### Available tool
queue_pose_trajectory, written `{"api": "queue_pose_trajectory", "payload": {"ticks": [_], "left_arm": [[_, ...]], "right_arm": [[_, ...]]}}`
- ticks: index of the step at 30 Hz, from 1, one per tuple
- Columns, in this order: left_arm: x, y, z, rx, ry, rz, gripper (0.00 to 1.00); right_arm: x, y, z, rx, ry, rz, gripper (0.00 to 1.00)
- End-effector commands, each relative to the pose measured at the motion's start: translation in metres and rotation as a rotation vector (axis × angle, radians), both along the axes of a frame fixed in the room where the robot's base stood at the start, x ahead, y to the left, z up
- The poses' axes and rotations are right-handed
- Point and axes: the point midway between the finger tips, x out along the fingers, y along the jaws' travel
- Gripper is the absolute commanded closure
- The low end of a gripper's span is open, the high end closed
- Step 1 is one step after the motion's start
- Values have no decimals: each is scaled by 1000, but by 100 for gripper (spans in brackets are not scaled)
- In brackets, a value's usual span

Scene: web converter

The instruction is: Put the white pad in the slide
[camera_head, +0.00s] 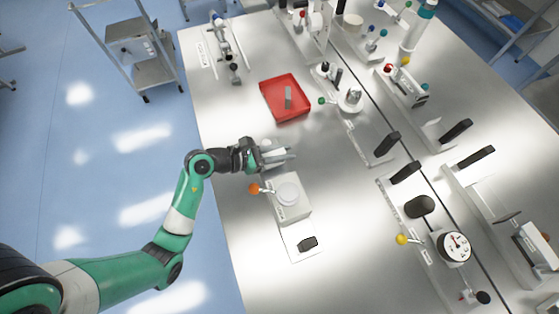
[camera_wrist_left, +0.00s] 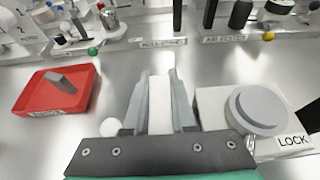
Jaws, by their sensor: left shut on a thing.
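My left gripper (camera_head: 276,155) is over the steel table, just behind the white box with a round disc on top. In the left wrist view, its two grey fingers (camera_wrist_left: 158,90) are shut on a white pad (camera_wrist_left: 159,105), a narrow upright block between them. The fingers hide the pad's sides, and in the head view the pad is hard to tell from the fingers. The white box (camera_head: 289,200) has an orange ball knob (camera_head: 254,189). It also shows right of the fingers in the left wrist view (camera_wrist_left: 212,105), near a LOCK label. I cannot tell which part is the slide.
A red tray (camera_head: 268,98) holding a grey block (camera_head: 288,98) lies behind the gripper. A white knob (camera_wrist_left: 110,127) is close left of the fingers. Fixtures with black handles (camera_head: 387,143) stand to the right. The table's left front is bare.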

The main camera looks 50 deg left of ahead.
Motion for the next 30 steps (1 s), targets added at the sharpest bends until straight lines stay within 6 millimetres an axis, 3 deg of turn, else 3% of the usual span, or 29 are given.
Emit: {"api": "queue_pose_trajectory", "payload": {"ticks": [1,3,10,16,27,28,30], "left_arm": [[0,0,-17,-3,3,-1,100],[0,0,-27,-2,2,0,100],[0,0,-36,0,0,0,100],[0,0,-69,-2,2,0,100],[0,0,-72,0,-1,0,100],[0,0,-71,0,-1,0,72],[0,0,-71,0,-1,0,60]], "right_arm": [[0,0,-9,0,0,0,33],[0,0,-13,0,0,0,33],[0,0,-15,0,0,0,33],[0,0,-29,0,0,0,33],[0,0,-30,0,0,0,33],[0,0,-29,0,0,0,33],[0,0,-29,0,0,0,33]]}}
